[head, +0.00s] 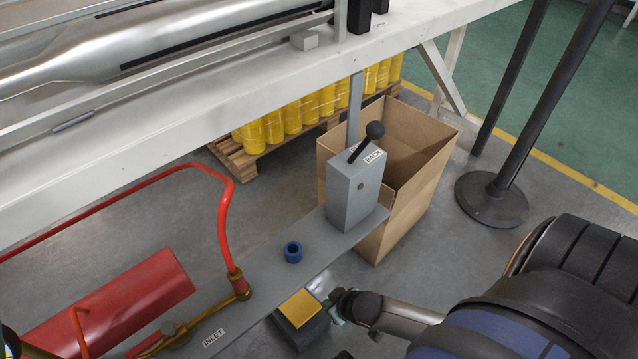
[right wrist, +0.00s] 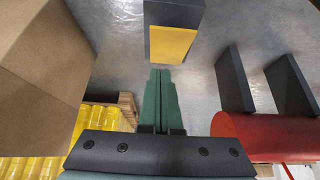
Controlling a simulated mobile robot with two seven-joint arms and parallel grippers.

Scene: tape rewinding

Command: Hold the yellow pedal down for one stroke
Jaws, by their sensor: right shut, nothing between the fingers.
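The yellow pedal (head: 299,308) is a small yellow plate on a dark grey block on the floor, below the front edge of the grey base plate. In the right wrist view the yellow pedal (right wrist: 172,44) lies just ahead of the fingertips. My right gripper (head: 336,304) is close beside the pedal's right side, low down. Its green fingers (right wrist: 160,76) are together with nothing between them. I cannot tell whether they touch the pedal or whether it is pressed. My left gripper is not in view.
A grey lever box marked BACK (head: 357,190) with a black-knobbed lever stands on the base plate (head: 262,262), near a blue ring (head: 293,252). An open cardboard box (head: 420,190) is behind. A red cylinder (head: 120,300) and INLET pipe lie left. A black post base (head: 491,203) stands right.

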